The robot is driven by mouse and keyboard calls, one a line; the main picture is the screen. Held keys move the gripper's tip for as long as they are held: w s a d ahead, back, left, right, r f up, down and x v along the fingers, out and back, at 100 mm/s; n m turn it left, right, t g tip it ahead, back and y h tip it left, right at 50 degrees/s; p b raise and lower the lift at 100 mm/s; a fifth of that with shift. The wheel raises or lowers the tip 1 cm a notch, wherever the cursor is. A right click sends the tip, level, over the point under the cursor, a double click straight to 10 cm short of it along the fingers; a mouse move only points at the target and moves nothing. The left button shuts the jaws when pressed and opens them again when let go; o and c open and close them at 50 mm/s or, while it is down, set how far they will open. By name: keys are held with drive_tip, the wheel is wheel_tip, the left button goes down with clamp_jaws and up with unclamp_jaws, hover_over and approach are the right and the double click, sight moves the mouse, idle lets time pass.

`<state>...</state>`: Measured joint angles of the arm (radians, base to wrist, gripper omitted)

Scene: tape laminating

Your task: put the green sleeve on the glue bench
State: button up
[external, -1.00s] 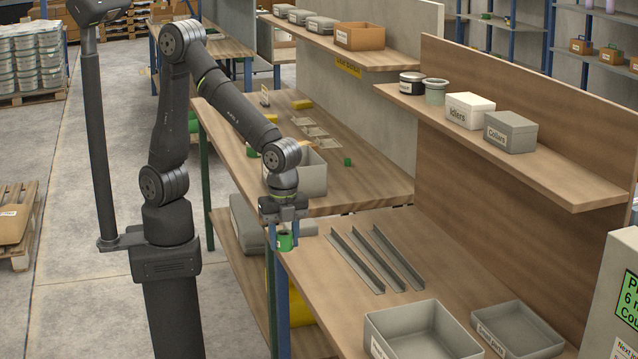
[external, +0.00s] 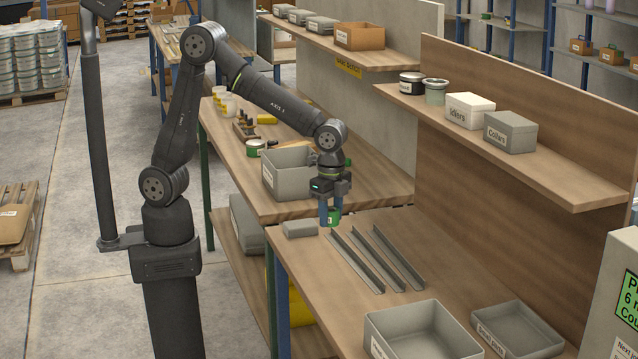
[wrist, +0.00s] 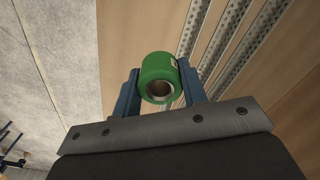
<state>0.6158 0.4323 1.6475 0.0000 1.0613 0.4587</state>
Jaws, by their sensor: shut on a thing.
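The green sleeve (external: 335,216) is a short, hollow cylinder. My gripper (external: 330,216) is shut on it, with a blue finger on each side. In the wrist view, the sleeve (wrist: 159,73) sits between the two fingertips (wrist: 160,88), its bore facing the camera. It is held above the back part of the near bench (external: 420,262), close to the rails. Behind it is another wooden bench (external: 376,188), with a yellow sign (external: 348,67) on the shelf above; its lettering is too small to read surely.
Long grey rails (external: 372,258) and a small grey block (external: 299,228) lie on the near bench. A grey bin (external: 287,180) stands on the bench behind, left of my wrist. Another bin (external: 410,335) is at the front. The right end of the rear bench looks clear.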

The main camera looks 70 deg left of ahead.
drive_tip(key=w+a+n, duration=0.3)
drive_tip(key=w+a, duration=0.4)
drive_tip(key=a, duration=0.6)
drive_tip(key=w+a+n, duration=0.4)
drive_tip(key=w+a, duration=0.3)
drive_tip(key=a, duration=0.7)
drive_tip(key=w+a+n, duration=0.3)
drive_tip(key=w+a, duration=0.5)
drive_tip(key=a, duration=0.5)
drive_tip(key=s+a+n, duration=0.2)
drive_tip(key=a, duration=2.5)
drive_tip(key=s+a, duration=0.6)
drive_tip(key=a, duration=0.8)
drive_tip(key=f, duration=0.4)
drive_tip(key=shift+s, duration=0.3)
drive_tip(key=shift+f, duration=2.6)
drive_tip(key=shift+f, duration=0.15)
